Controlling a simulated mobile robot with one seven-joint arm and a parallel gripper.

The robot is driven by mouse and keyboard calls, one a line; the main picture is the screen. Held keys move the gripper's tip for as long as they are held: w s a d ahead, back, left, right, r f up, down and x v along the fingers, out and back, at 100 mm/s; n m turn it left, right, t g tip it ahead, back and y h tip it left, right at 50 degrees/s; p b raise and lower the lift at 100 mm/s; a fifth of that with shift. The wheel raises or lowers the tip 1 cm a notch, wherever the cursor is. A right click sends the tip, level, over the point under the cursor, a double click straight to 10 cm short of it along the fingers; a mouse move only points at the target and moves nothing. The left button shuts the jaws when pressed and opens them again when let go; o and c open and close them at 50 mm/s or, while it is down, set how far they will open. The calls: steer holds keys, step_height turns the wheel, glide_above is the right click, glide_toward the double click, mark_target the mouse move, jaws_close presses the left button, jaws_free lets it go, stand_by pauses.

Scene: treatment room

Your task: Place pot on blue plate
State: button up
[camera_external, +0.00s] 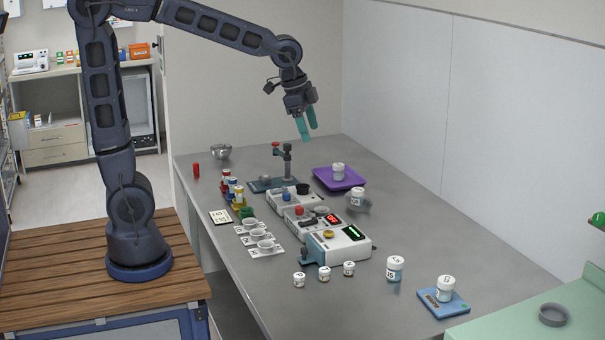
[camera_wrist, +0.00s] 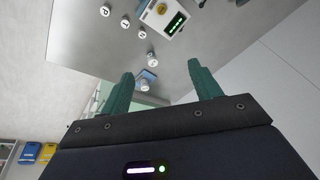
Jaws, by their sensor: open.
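A blue plate (camera_external: 457,308), square and flat, lies at the near right of the grey table, with a white-lidded pot (camera_external: 445,287) standing on it. Another white-lidded pot (camera_external: 394,268) stands upright on the table left of the plate. A similar pot (camera_external: 338,171) stands on a purple tray (camera_external: 322,177) at the back, and one (camera_external: 357,196) stands at a grey round dish (camera_external: 362,206). My gripper (camera_external: 307,128) is open and empty, high above the back of the table. The wrist view also shows my gripper (camera_wrist: 160,69), with several pots far beyond its fingers.
Three small white pots (camera_external: 324,273) stand in a row at the front. Devices with displays (camera_external: 337,246) fill the middle, with white cups (camera_external: 266,244) to their left. A metal stand (camera_external: 286,165) rises behind. A green surface (camera_external: 505,325) with a grey dish (camera_external: 553,314) is at right.

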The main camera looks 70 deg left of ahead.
steer(key=s+a+n, duration=0.4)
steer(key=s+a, duration=0.2)
steer(key=s, duration=0.5)
steer(key=s+a+f+n+t, duration=0.1)
steer(key=s+a+n, duration=0.2)
steer(key=s, duration=0.9)
steer(key=a, duration=0.3)
steer(key=shift+s+a+f+n+y, duration=0.15)
steer(key=shift+s+n+y, duration=0.1)
steer(key=shift+n+y, duration=0.15)
